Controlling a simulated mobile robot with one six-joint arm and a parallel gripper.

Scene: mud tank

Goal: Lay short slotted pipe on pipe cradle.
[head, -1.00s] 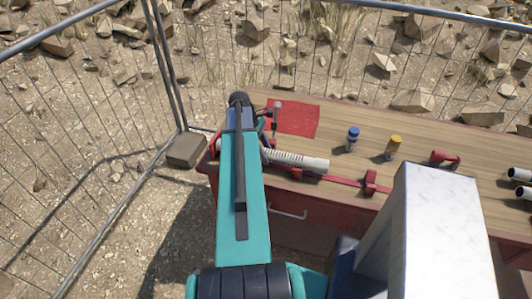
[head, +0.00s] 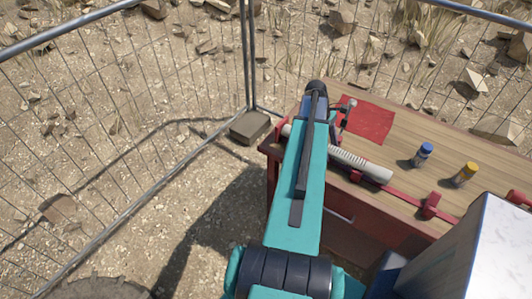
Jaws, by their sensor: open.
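The short slotted pipe (head: 362,164) is pale grey and ribbed, with a smooth right end. It lies along the front of the wooden bench, and my teal arm crosses over its left part. A red rail with upright brackets (head: 430,205), seemingly the pipe cradle, runs along the bench front under and beyond the pipe's right end. How the pipe sits on it is hard to tell. My gripper (head: 335,128) is open beside the far end of my arm, close to the pipe. It is mostly hidden by the arm, and its fingertips are not clear.
A red mat (head: 368,121) lies behind the pipe. A blue-capped item (head: 423,154) and a yellow-capped item (head: 466,174) stand on the bench to the right. A wire fence (head: 130,100) and a brown block (head: 250,126) are to the left. Bare ground lies at the lower left.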

